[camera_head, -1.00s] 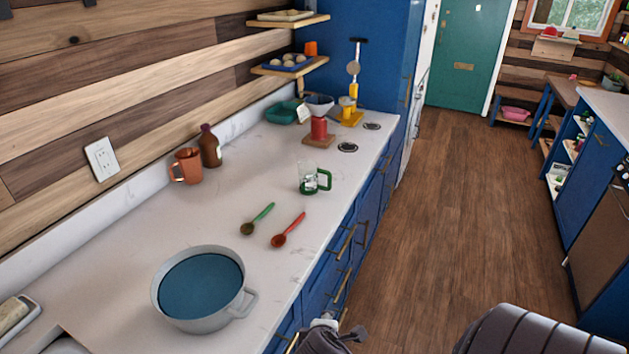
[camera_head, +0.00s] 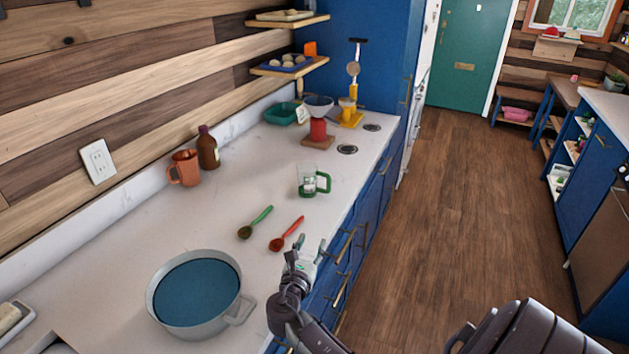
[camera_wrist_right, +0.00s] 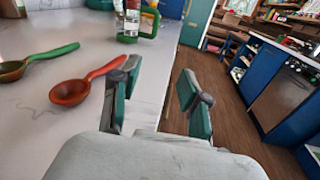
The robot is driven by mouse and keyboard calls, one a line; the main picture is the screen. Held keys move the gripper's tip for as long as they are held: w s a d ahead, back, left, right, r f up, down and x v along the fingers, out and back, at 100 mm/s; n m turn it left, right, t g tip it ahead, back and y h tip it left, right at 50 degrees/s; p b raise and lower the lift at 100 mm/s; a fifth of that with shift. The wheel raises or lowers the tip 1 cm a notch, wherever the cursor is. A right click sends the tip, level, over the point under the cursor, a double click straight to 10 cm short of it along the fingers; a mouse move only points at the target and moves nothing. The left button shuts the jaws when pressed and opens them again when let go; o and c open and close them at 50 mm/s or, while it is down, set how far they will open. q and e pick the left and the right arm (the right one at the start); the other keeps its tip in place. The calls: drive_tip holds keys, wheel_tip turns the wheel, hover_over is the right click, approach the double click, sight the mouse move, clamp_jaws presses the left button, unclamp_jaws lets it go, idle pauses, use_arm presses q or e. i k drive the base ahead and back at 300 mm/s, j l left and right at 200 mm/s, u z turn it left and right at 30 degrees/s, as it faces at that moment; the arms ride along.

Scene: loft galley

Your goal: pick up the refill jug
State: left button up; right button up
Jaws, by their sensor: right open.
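Two vessels could be the refill jug; I cannot tell which. One is a clear glass jug (camera_head: 307,184) with a green base and handle, upright on the counter; it also shows, cut off, at the top of the right wrist view (camera_wrist_right: 131,20). The other is an orange-brown handled jug (camera_head: 187,167) by the wall. My right gripper (camera_head: 308,255) is at the counter's front edge, nearer than both vessels. In the right wrist view its fingers (camera_wrist_right: 157,98) are apart with nothing between them. My left gripper is out of view.
A red spoon (camera_head: 286,236) and a green spoon (camera_head: 255,222) lie between my right gripper and the wall. A grey pot (camera_head: 158,306) with blue inside stands at the front left. A brown bottle (camera_head: 208,150) is beside the orange-brown jug. Bare counter surrounds the glass jug.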

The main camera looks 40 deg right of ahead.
sight(314, 182)
drive_tip(key=i+l, duration=0.15)
drive_tip(key=l, duration=0.25)
drive_tip(key=i+l, duration=0.1)
drive_tip(key=l, duration=0.3)
drive_tip(key=i+l, duration=0.15)
drive_tip(key=l, duration=0.25)
drive_tip(key=i+l, duration=0.15)
drive_tip(key=l, duration=0.25)
